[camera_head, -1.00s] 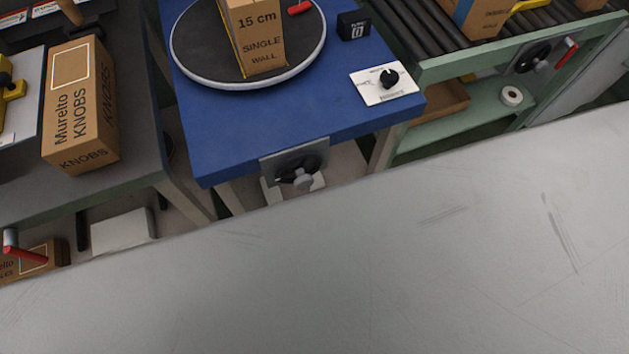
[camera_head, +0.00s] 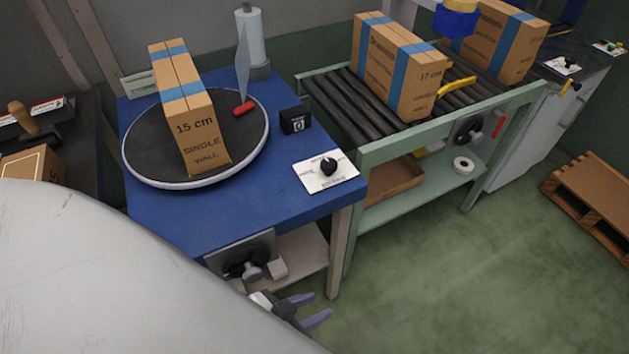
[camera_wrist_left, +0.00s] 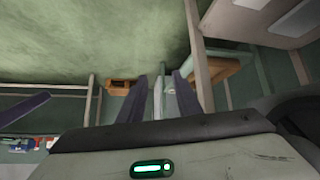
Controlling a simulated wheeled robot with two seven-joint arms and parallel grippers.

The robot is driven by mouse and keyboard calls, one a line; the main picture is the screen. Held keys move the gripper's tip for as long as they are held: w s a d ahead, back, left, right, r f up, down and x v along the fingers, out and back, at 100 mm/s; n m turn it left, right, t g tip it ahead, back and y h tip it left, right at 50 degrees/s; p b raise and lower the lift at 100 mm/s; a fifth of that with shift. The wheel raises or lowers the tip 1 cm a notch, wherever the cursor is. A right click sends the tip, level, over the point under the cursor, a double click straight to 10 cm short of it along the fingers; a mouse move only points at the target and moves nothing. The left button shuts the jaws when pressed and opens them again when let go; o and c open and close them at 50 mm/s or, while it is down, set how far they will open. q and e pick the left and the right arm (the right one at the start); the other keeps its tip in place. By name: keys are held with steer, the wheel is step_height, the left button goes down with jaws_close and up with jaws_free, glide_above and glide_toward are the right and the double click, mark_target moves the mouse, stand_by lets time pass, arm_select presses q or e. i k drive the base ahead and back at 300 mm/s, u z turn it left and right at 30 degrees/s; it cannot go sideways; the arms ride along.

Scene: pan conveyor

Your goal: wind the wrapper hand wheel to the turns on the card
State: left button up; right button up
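The wrapper is a blue table (camera_head: 250,212) with a round black turntable (camera_head: 140,150), on which a brown carton (camera_head: 200,140) marked "15 cm single wall" stands. A dark hand wheel with a grey knob (camera_head: 249,270) sits on a plate on the table's front face, partly in shadow. My left gripper (camera_head: 313,306) is to the right of and below the wheel, open, empty and apart from it. Its two fingers also show in the left wrist view (camera_wrist_left: 160,98). A purplish finger-like shape at that view's left edge may be my right gripper (camera_wrist_left: 22,110). I cannot read a turn count.
A white dial plate (camera_head: 343,181) and a small black block (camera_head: 295,121) are on the blue table. A green roller conveyor (camera_head: 375,155) with cartons stands at right. A wooden pallet (camera_head: 590,205) lies far right. The green floor (camera_head: 450,290) in front is clear.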

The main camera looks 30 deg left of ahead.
mark_target(253, 273)
steer(key=z, duration=0.2)
steer(key=k, duration=0.9)
steer(key=u, duration=1.55)
